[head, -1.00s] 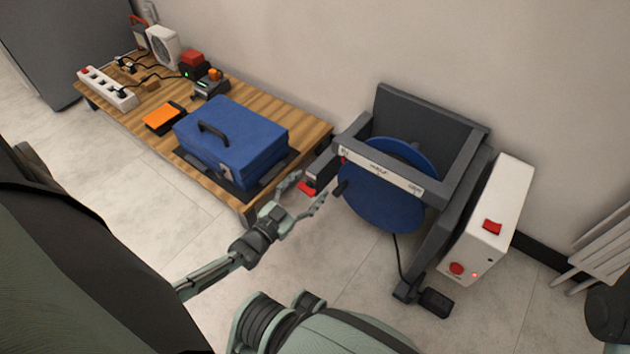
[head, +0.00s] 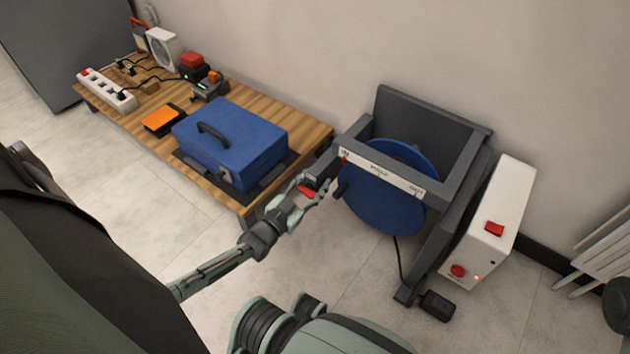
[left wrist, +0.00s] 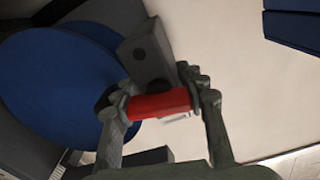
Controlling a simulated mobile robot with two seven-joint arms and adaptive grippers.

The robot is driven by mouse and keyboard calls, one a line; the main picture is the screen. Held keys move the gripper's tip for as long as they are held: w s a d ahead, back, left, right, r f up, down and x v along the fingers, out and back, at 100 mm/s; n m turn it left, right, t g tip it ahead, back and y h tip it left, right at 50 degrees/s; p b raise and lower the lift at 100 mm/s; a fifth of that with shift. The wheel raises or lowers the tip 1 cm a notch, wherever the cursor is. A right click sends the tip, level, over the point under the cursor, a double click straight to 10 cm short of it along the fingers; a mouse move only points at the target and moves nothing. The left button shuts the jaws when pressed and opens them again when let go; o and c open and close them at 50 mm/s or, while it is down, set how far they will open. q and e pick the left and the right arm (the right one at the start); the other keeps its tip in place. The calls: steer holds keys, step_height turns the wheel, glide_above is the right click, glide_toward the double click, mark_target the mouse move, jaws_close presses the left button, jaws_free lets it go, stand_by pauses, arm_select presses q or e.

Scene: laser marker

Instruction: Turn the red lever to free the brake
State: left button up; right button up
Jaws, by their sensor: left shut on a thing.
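The red lever (head: 307,191) sticks out at the left side of the grey machine frame (head: 444,192), beside the blue disc (head: 383,195). My left gripper (head: 307,194) is at the lever and shut on it. In the left wrist view the red lever (left wrist: 158,105) lies crosswise between the two fingers of my left gripper (left wrist: 160,108), in front of a dark grey block (left wrist: 147,55). The blue disc (left wrist: 60,85) is at the left there. My right gripper is not in view.
A wooden table (head: 312,133) with a blue case (head: 231,143) stands left of the machine. A white control box (head: 490,230) with red switches is on the machine's right. A black pedal (head: 437,304) lies on the floor. A white radiator (head: 602,255) is at far right.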

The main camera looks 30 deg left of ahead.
arm_select(q)
steer(key=shift+n, duration=1.3)
steer(key=o, duration=1.2)
steer(key=shift+o, duration=0.2)
steer(key=shift+s, duration=0.1)
steer(key=s+a, duration=0.1)
steer(key=s, duration=1)
steer(key=shift+s, duration=0.4)
